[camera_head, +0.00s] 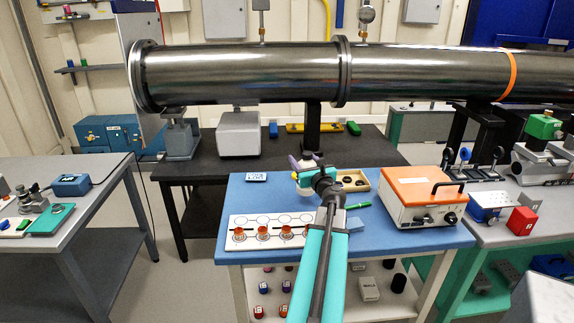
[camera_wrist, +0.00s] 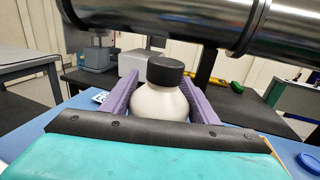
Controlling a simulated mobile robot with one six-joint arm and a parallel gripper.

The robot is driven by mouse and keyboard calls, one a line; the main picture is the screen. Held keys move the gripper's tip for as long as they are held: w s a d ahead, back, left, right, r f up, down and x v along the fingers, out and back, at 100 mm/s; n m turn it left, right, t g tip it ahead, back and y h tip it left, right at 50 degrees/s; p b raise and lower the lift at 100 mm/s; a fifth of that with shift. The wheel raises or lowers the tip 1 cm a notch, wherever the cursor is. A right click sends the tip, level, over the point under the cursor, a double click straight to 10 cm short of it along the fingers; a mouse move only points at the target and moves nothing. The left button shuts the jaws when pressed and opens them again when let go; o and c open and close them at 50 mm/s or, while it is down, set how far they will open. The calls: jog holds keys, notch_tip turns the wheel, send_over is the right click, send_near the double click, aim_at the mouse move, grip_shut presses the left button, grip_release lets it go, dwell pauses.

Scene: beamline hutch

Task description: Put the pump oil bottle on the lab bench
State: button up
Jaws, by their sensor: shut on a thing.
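My gripper (camera_head: 302,166) is shut on a white bottle with a black cap, over the back part of a blue-topped bench (camera_head: 390,236). In the wrist view the bottle (camera_wrist: 158,104) stands upright between the purple fingers (camera_wrist: 119,96). In the head view only a small part of the white bottle (camera_head: 304,181) shows beside my wrist. I cannot tell whether its base touches the blue top. No label is visible to confirm that it is the pump oil bottle. A grey bench (camera_head: 98,178) stands at the left.
The blue bench holds a white tray with orange-brown pieces (camera_head: 270,232), a tan parts tray (camera_head: 356,180), a green pen (camera_head: 358,206) and an orange-topped instrument (camera_head: 424,196). A large steel pipe (camera_head: 240,72) runs above a black table (camera_head: 197,170) behind.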

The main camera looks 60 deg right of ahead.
jog(key=w, duration=0.6)
jog(key=shift+w+f+p, duration=0.15)
jog(key=shift+f+p, duration=0.1)
jog(key=shift+p, duration=0.15)
jog(key=shift+a, duration=0.1)
jog(key=shift+w+f, duration=0.3)
jog(key=shift+f, duration=0.6)
jog(key=shift+w+f, duration=0.3)
jog(key=shift+f, duration=0.75)
jog(key=o, duration=1.5)
jog(key=shift+c, duration=0.2)
